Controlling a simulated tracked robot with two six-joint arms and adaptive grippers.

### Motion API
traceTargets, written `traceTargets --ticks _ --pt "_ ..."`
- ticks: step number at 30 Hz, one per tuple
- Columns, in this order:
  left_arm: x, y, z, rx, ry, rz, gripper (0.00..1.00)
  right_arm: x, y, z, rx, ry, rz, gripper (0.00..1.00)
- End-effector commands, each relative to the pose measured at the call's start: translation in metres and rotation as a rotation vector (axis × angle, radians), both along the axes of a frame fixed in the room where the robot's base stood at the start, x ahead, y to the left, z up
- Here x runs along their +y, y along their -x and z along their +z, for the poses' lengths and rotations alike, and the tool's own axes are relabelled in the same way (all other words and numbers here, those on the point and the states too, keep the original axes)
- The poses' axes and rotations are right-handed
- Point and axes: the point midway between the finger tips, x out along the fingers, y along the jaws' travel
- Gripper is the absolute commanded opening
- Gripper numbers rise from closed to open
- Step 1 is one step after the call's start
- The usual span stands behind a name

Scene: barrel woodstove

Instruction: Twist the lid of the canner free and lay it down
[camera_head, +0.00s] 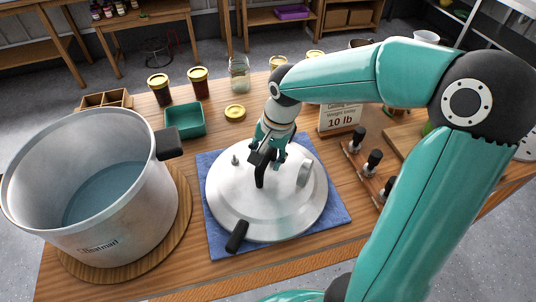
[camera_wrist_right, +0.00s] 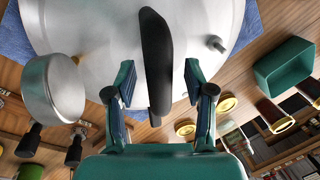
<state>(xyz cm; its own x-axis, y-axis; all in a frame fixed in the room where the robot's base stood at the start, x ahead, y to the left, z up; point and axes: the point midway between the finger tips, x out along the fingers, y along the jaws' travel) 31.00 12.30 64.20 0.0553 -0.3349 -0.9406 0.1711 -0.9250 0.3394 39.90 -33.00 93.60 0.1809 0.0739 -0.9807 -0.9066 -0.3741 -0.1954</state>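The silvery canner lid (camera_head: 225,200) lies flat on a blue cloth (camera_head: 335,205), apart from the canner. The canner (camera_head: 125,222) stands uncovered at the left, with water inside. My right gripper (camera_head: 267,158) is above the lid's middle, at its black centre handle (camera_head: 260,178). In the right wrist view, my right gripper's fingers (camera_wrist_right: 159,88) are spread on either side of that handle (camera_wrist_right: 157,55), with a gap on each side. The lid (camera_wrist_right: 90,25) fills the top of that view. My left gripper is not in view.
The canner rests on a round wooden board (camera_head: 184,218). A teal bin (camera_head: 185,121), dark jars (camera_head: 199,84), a clear jar (camera_head: 239,74) and a gold jar lid (camera_head: 235,112) are behind. A rack of black-handled tools (camera_head: 367,172) and a weight card (camera_head: 339,118) stand right of the lid.

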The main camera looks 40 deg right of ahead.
Motion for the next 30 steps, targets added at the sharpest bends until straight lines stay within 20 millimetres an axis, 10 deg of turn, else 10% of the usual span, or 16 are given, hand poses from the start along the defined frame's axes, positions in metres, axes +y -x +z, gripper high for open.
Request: traceTargets --ticks 11,30 --pt "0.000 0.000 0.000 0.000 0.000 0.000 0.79 -0.001 0.002 0.011 0.000 0.001 0.001 0.53" --pt "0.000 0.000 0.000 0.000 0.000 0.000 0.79 -0.009 0.021 0.112 0.000 0.000 0.001 0.53"
